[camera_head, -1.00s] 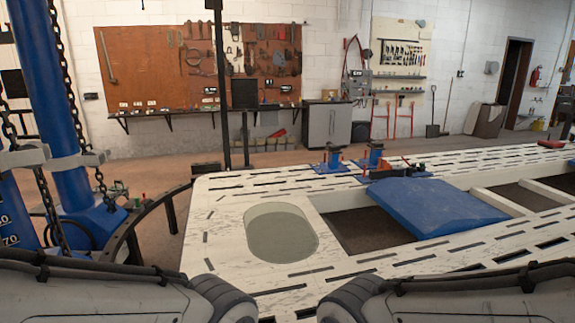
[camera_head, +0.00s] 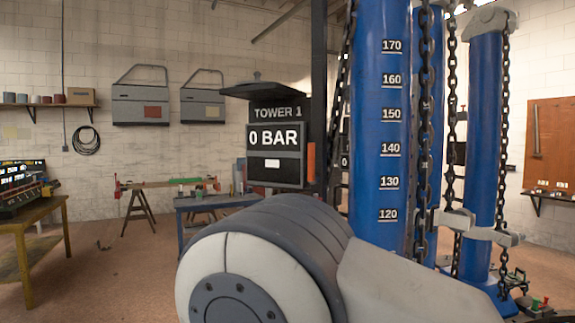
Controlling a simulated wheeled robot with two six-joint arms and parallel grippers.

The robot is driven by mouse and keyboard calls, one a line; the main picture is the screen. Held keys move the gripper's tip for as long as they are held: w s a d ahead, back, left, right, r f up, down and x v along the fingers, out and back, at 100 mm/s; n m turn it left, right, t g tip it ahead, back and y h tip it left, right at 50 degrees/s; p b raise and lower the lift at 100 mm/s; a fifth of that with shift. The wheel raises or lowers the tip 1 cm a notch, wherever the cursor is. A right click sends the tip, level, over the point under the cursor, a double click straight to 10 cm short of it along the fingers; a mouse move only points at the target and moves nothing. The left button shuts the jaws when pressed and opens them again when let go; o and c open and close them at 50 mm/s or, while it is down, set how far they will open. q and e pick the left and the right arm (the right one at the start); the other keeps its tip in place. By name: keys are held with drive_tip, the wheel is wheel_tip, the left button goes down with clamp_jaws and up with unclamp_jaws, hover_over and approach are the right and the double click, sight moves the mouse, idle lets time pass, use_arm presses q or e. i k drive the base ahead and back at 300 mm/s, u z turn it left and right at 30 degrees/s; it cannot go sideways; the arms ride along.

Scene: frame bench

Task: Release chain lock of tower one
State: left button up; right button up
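A box labelled "TOWER 1" (camera_head: 277,140) reads "0 BAR" and stands just left of a blue column (camera_head: 378,120) with a scale from 120 to 170. A dark chain (camera_head: 424,130) hangs along the column's right side, and another chain (camera_head: 453,110) hangs farther right. A grey metal piece (camera_head: 455,221) sits by the chains low on the right; I cannot tell whether it is the chain lock. My arm covers the lower part of the column. Neither gripper is in view.
A second blue column (camera_head: 486,130) stands at the right. A blue table (camera_head: 210,203), a sawhorse bench (camera_head: 140,190) and a yellow desk (camera_head: 35,230) with a console stand at the left. Open floor (camera_head: 110,270) lies in front of them.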

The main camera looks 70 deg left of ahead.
sight(314, 178)
drive_tip(key=u, duration=1.95)
drive_tip(key=k, duration=0.5)
drive_tip(key=z, duration=0.25)
drive_tip(key=i, duration=0.55)
drive_tip(key=u, duration=0.9)
